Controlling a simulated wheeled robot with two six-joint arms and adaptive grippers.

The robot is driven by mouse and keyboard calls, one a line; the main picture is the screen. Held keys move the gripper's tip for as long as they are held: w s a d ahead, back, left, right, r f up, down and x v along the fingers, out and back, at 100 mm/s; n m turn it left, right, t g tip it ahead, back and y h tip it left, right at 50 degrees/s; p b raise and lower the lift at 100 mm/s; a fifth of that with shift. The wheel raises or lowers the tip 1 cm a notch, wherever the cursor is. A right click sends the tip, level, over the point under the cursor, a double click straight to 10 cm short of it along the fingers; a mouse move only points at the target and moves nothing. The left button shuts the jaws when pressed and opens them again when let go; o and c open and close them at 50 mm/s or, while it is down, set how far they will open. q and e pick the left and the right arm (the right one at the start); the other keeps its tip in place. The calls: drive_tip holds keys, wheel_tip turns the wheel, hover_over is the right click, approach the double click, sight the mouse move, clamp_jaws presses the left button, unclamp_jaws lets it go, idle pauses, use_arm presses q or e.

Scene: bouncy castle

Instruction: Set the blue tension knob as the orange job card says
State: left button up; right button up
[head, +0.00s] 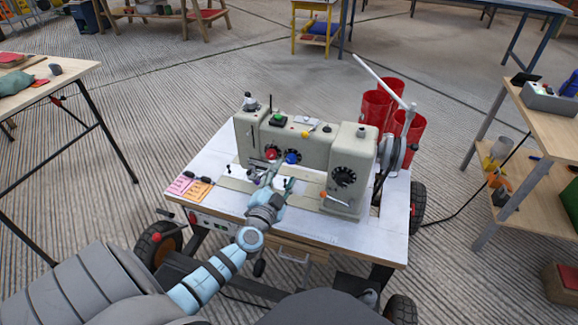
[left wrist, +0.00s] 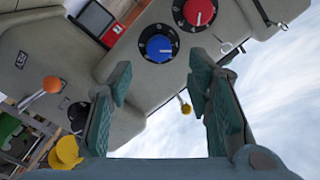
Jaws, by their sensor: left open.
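The blue knob (head: 292,157) is on the front of the beige sewing machine (head: 345,150), just right of a red knob (head: 271,153). In the left wrist view the blue knob (left wrist: 160,48) sits on a black dial with pale marks, and its white pointer line points to the right of that picture. My left gripper (head: 272,178) is open and empty in front of the knobs. Its fingertips (left wrist: 160,78) stand on either side of the blue knob's line, apart from it. The orange job card (head: 198,191) lies on the table's left end; its writing is too small to read.
A pink card (head: 180,185) lies beside the orange one. The white wheeled table (head: 345,238) bears the machine. A black dial (head: 344,177) and an orange-tipped lever (head: 333,198) are on its right part.

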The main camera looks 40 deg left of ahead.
sight(291, 161)
use_arm(q)
drive_tip(key=b+x, duration=0.1)
drive_tip(key=x, duration=0.4)
drive_tip(key=shift+w+f, duration=0.15)
drive_tip(key=shift+w+a, duration=0.15)
drive_tip(key=shift+w, duration=0.1)
use_arm(e)
drive_tip(key=shift+w+a+r, duration=0.15)
drive_tip(key=shift+w, duration=0.25)
drive_tip(key=shift+w+a+r, duration=0.1)
drive_tip(key=shift+w+r, duration=0.05)
drive_tip(key=shift+w, duration=0.2)
use_arm(q)
clamp_jaws()
drive_tip(key=shift+m, duration=0.3)
